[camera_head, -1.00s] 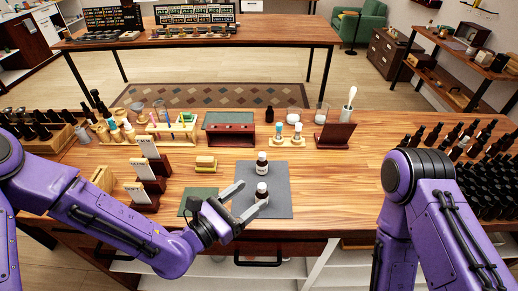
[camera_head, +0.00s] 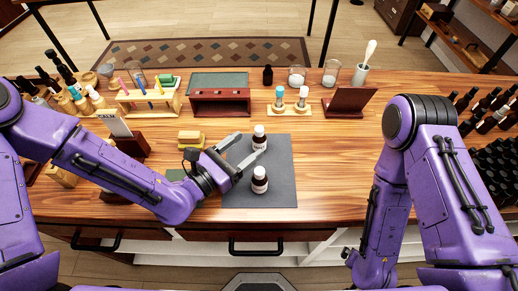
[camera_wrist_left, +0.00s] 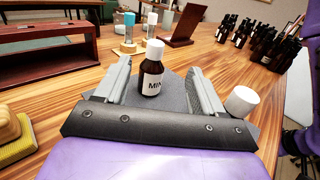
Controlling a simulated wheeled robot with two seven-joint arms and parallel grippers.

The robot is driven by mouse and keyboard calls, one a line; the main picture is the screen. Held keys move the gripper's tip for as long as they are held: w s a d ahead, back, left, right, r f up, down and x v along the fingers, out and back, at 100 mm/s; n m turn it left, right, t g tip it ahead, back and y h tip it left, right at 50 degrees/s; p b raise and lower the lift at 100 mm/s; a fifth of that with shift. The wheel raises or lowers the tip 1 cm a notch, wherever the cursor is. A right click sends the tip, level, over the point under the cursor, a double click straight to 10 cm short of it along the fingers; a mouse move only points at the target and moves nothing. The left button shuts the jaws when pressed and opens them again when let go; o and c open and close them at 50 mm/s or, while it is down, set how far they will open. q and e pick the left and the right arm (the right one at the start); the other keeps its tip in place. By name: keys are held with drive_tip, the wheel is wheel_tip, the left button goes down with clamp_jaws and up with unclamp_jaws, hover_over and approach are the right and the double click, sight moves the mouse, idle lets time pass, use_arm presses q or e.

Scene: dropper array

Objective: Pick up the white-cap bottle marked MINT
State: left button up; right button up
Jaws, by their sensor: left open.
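A brown bottle with a white cap and a white label (camera_head: 259,138) stands upright on the grey mat (camera_head: 278,165). In the left wrist view its label reads "MIN", with the rest cut off around the side (camera_wrist_left: 152,72). A second brown, white-capped bottle (camera_head: 260,181) stands nearer on the mat; in the left wrist view only its cap (camera_wrist_left: 242,100) shows, beside the right finger. My left gripper (camera_head: 251,146) is open, its fingers on either side of the MINT bottle's line, with the bottle ahead between the tips. My right gripper is out of view.
The table right of the mat is clear.

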sight(265, 133)
use_arm(q)
drive_tip(key=x, duration=0.3)
drive_tip(key=f+x, duration=0.1)
drive_tip(key=x, duration=0.2)
drive_tip(key=f+x, duration=0.1)
drive_tip(key=x, duration=0.2)
drive_tip(key=shift+w+a, duration=0.2)
drive_tip(key=shift+w, duration=0.2)
drive_tip(key=shift+s+a+r, duration=0.25)
drive_tip(key=shift+s+a, duration=0.05)
drive_tip(key=shift+a, duration=0.15)
drive_tip(key=shift+c, duration=0.7)
drive_tip(key=shift+s+a, duration=0.1)
drive_tip(key=shift+s, duration=0.05)
drive_tip(key=c, duration=0.9)
drive_tip(key=shift+d, duration=0.3)
drive_tip(key=shift+c, duration=0.2)
